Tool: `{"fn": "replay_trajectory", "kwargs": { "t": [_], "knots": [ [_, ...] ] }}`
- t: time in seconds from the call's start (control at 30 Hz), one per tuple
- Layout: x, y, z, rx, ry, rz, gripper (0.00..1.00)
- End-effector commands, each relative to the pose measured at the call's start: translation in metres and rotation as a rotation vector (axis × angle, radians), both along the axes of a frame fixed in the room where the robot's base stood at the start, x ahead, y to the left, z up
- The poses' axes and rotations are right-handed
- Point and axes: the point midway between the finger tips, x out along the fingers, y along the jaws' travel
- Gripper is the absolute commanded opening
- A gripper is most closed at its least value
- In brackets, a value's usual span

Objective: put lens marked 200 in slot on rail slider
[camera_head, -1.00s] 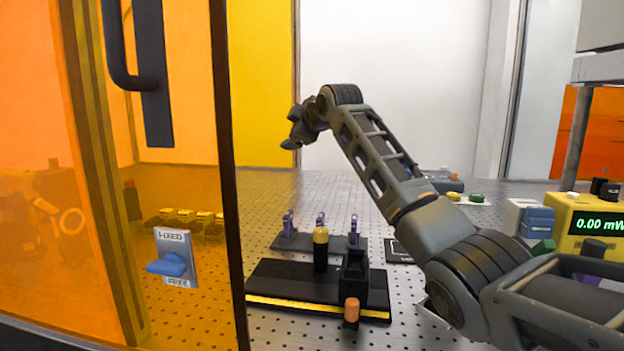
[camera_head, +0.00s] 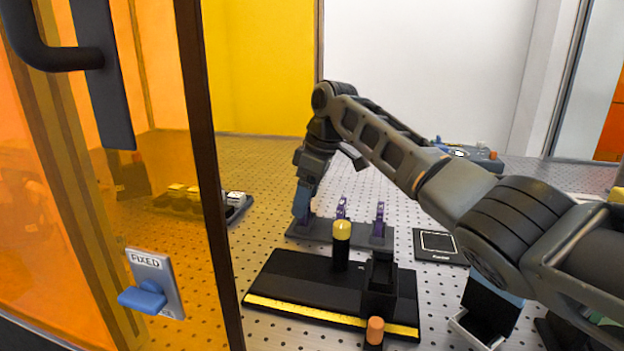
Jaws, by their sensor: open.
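Three small purple lenses stand in a row on a dark grey rack: a left one (camera_head: 306,226), a middle one (camera_head: 341,208) and a right one (camera_head: 379,220). Their markings are too small to read, so I cannot tell which is 200. My gripper (camera_head: 301,212) points down at the left lens, open, its fingers partly hiding it. I cannot tell whether they touch it. In front lies the black rail (camera_head: 300,285) with a yellow stripe. The black slider (camera_head: 380,283) stands at its right part, with an orange knob (camera_head: 375,330). The slot inside is not clearly visible.
A black post with a yellow cap (camera_head: 342,231) stands between the rack and the rail's front. An orange door panel with a blue latch (camera_head: 142,297) marked FIXED is at the left. A black-framed card (camera_head: 438,244) lies right of the rack. My arm crosses the right side.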

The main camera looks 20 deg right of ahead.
Motion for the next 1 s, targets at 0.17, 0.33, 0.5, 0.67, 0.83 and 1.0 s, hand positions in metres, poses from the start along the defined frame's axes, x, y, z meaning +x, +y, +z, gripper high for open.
{"fn": "replay_trajectory", "kwargs": {
  "t": [0.17,0.33,0.5,0.67,0.83,1.0],
  "knots": [
    [0.002,0.005,-0.020,0.001,0.001,-0.001,0.86],
    [0.004,0.007,-0.027,0.000,0.000,0.000,0.86],
    [0.004,0.007,-0.028,0.000,-0.002,0.001,0.86],
    [0.004,0.007,-0.028,0.000,-0.002,0.001,0.78],
    [0.004,0.007,-0.028,0.000,-0.002,0.001,0.62],
    [0.004,0.007,-0.028,0.000,-0.002,0.001,0.46]
  ]
}}
